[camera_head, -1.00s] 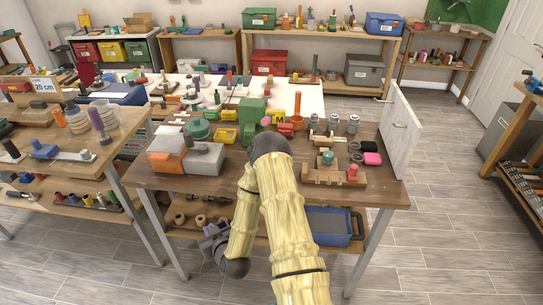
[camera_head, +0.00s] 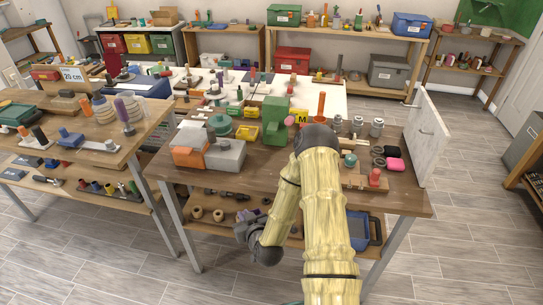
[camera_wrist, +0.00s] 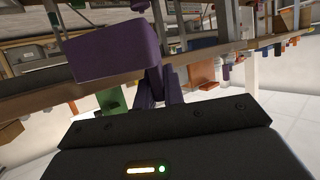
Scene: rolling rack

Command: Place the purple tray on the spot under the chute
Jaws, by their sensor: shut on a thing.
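A purple tray (camera_wrist: 112,50) fills the upper left of the wrist view, tilted in the picture. My gripper (camera_wrist: 160,88) is shut on it; the exact contact is dark and hard to see. In the head view my gripper (camera_head: 252,226) hangs low beside my forearm, in front of the workbench's lower shelf. Only a small purple patch shows there. A green block-like fixture (camera_head: 275,122) stands on the workbench (camera_head: 225,184), but I cannot tell whether it is the chute. I cannot make out the spot under it.
Orange and grey boxes (camera_head: 222,155) stand at the bench's left. A white upright panel (camera_head: 428,135) closes the right end. A blue bin (camera_head: 359,230) sits on the lower shelf. Another loaded table (camera_head: 95,150) is at left. Floor in front is clear.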

